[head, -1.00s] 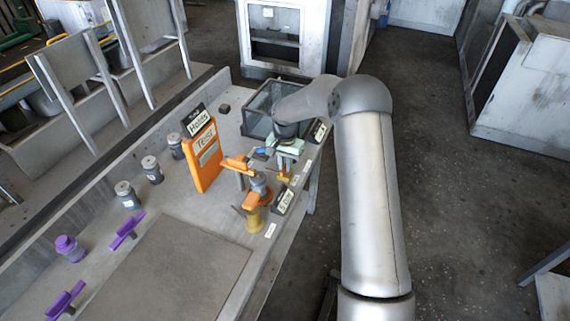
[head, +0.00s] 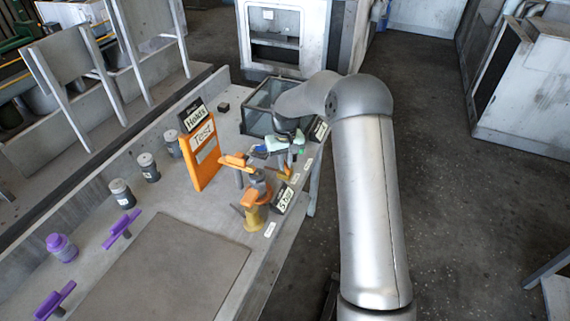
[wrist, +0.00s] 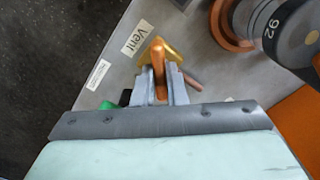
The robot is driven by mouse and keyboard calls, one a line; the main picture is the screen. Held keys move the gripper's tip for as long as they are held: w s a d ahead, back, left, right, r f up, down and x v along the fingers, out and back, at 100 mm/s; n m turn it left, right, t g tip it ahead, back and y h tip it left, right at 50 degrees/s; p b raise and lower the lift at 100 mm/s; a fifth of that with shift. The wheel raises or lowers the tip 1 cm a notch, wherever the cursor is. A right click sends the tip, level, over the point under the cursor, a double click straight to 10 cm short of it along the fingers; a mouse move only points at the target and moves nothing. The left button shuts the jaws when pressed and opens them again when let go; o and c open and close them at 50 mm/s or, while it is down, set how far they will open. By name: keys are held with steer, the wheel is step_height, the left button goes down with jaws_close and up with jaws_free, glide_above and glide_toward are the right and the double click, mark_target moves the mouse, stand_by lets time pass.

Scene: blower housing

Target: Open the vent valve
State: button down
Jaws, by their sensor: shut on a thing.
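The vent valve is a small yellow body (wrist: 172,50) with an orange handle (wrist: 158,68), beside the "Vent" label (wrist: 138,37) in the wrist view. My gripper (wrist: 160,92) is shut on the orange handle, with one grey finger on each side of it. In the head view my gripper (head: 284,158) is low over the bench's right edge, and a bit of the yellow valve (head: 284,173) shows under it. The gripper and arm hide most of the valve there, so I cannot tell how far the handle is turned.
A larger orange and grey valve assembly (head: 257,190) stands close to the left of my gripper. An orange "Test" board (head: 202,155) stands further left, and a dark-framed glass box (head: 262,108) is behind. Purple-handled valves (head: 122,230) are at the front left.

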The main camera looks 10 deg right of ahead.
steer(key=n, duration=0.3)
steer(key=shift+n+b, duration=0.3)
steer(key=shift+n, duration=0.1)
steer(key=shift+r+n, duration=0.1)
steer(key=shift+n, duration=1.7)
steer(key=c, duration=1.5)
jaws_free()
steer(key=shift+o, duration=0.2)
step_height(320, 180, up, 17)
steer(key=b, duration=0.1)
steer(key=shift+r, duration=0.2)
